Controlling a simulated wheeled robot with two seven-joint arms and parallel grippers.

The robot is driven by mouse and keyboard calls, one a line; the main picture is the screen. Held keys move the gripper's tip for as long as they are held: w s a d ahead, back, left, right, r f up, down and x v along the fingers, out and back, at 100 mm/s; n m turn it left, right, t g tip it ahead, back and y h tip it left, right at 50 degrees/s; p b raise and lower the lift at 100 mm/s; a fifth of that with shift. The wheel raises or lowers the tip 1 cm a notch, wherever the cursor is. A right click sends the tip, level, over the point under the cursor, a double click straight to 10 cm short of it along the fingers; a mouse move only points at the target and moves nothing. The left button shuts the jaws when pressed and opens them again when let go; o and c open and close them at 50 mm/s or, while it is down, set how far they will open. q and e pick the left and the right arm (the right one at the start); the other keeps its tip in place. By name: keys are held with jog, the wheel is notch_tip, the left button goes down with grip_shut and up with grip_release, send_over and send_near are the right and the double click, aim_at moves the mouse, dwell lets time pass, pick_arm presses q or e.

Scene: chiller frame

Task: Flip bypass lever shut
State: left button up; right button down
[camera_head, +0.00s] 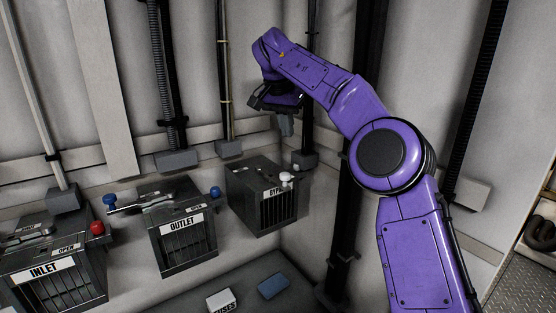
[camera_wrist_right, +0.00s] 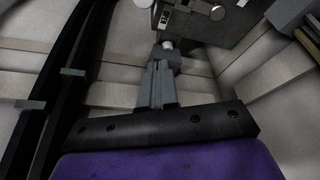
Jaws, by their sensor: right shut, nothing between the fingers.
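The bypass box (camera_head: 262,205) is a dark case with a vented front and a partly covered label reading "BYP". Its lever ends in a white knob (camera_head: 286,178) at the front right of the top, overlapping the label's end. My right gripper (camera_head: 286,127) is shut and empty, pointing down above the box's back right corner, apart from the knob. Its closed fingers (camera_wrist_right: 158,85) show in the wrist view. My left gripper is not in view.
The outlet box (camera_head: 185,245) with a blue knob (camera_head: 215,192) and the inlet box (camera_head: 60,285) with a red knob (camera_head: 97,228) stand to the left. Pipes and a black post (camera_head: 352,210) run up the wall. A blue block (camera_head: 272,286) lies below.

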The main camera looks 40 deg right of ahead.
pick_arm(q)
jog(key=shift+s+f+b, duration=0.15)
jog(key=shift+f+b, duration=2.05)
jog(key=shift+b, duration=0.05)
pick_arm(e)
notch_tip(320, 180, down, 10)
jog(key=s, duration=0.1)
jog(key=shift+a+r, duration=0.15)
jog(key=shift+a, duration=0.05)
